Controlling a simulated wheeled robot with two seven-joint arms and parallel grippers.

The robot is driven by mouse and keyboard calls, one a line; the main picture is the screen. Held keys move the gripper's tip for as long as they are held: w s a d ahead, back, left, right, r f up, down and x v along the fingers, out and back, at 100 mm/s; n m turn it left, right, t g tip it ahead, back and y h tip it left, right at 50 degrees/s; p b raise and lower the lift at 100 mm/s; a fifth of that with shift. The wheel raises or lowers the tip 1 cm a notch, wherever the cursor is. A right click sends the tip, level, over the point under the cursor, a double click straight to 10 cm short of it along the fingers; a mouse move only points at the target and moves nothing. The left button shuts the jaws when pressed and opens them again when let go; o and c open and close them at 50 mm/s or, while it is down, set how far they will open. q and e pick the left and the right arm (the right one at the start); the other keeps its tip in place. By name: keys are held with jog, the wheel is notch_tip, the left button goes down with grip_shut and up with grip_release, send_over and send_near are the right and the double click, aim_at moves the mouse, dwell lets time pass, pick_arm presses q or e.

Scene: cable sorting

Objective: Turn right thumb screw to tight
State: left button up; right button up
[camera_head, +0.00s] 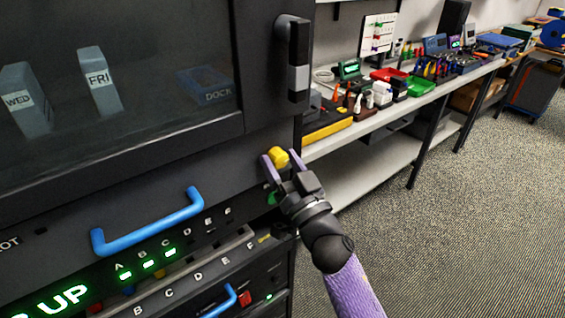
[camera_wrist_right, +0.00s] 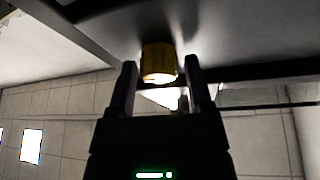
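The right thumb screw is a yellow knob (camera_head: 279,157) on the dark cabinet's front, near its right edge below the black and grey door handle. My right gripper (camera_head: 276,165) is at the knob, with its purple fingers on either side of it. In the right wrist view the yellow knob (camera_wrist_right: 158,63) sits between the fingertips (camera_wrist_right: 161,68), with a visible gap to each finger. The gripper looks open and not clamped on it. Any tight marking beside the knob cannot be made out. My left gripper is not in view.
A blue drawer handle (camera_head: 148,221) sticks out left of and below the gripper. The black door handle (camera_head: 298,60) stands above it. A white bench (camera_head: 385,112) with several small items is to the right. The carpeted floor (camera_head: 450,230) at right is clear.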

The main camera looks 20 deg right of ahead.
grip_shut()
jog(key=shift+n, duration=0.4)
jog(key=n+y, duration=0.1)
jog(key=n, duration=0.2)
jog(key=n+y, duration=0.2)
jog(key=shift+d+n+g, duration=0.1)
jog(key=shift+n+g, duration=0.3)
jog(key=n+g+y, duration=0.1)
jog(key=n, duration=0.2)
jog(key=n+g+y+p, duration=0.1)
jog(key=n+y, duration=0.1)
jog(key=n, duration=0.1)
jog(key=shift+n+p, duration=0.3)
jog(key=n+g+y, duration=0.1)
jog(key=n, duration=0.2)
jog(key=n+g+p, duration=0.1)
jog(key=n, duration=0.2)
jog(key=shift+d+r+g+y, duration=0.1)
jog(key=shift+r+g+y, duration=0.05)
jog(key=shift+g+y, duration=0.2)
jog(key=shift+n+g+p, duration=0.95)
jog(key=shift+n+p, duration=0.2)
jog(key=shift+n, duration=1.35)
jog(key=shift+w, duration=0.1)
